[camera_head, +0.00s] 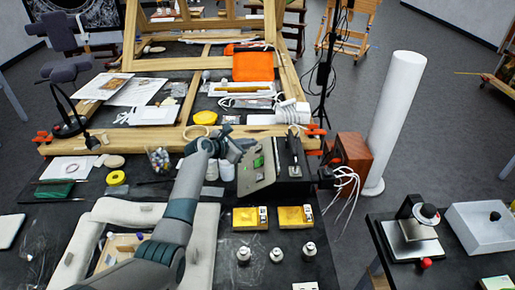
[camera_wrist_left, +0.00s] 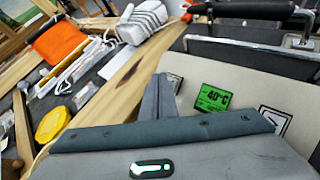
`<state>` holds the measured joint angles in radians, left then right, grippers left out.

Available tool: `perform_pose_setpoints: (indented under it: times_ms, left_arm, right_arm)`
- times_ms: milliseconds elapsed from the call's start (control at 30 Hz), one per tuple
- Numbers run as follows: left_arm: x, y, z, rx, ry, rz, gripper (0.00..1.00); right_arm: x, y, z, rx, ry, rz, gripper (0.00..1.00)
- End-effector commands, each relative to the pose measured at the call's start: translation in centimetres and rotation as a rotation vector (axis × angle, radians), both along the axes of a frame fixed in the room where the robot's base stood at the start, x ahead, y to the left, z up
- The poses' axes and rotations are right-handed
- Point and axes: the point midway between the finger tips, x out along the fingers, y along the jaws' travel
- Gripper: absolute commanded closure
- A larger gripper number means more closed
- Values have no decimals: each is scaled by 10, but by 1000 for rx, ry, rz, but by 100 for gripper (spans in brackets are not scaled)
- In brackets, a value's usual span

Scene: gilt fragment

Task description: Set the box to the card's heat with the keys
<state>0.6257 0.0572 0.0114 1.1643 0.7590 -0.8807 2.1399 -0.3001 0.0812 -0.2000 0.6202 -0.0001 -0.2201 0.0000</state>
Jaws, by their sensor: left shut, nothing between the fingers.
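The box (camera_head: 290,160) stands at the right of the black table, dark with a pale sloping front panel (camera_head: 257,176). Its small green display (camera_head: 258,161) reads about 40 °C in the left wrist view (camera_wrist_left: 213,98). A key with a dark mark (camera_wrist_left: 273,120) is right of the display; another key (camera_wrist_left: 174,82) at its left is partly hidden by my fingers. My left gripper (camera_head: 234,150) is shut and empty, close to the panel's left side; contact cannot be told. In the wrist view its fingertips (camera_wrist_left: 160,92) overlap the panel. I cannot make out a readable card. My right gripper is not in view.
Two yellow packs (camera_head: 250,218) and several small metal-topped jars (camera_head: 276,255) stand in front of the box. A wooden frame (camera_head: 170,135) lies behind it. A white padded frame (camera_head: 205,240) lies under my left arm. White cables (camera_head: 345,180) hang at the right.

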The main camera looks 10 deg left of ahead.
Motion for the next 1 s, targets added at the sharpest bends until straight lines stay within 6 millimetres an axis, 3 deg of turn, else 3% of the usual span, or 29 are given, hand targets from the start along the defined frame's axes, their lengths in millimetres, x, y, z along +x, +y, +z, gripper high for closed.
perform_pose_setpoints:
  times_ms: [1000]
  left_arm:
    - [1,-6,-9,-1,1,0,100]
  right_arm:
    - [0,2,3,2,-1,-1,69]
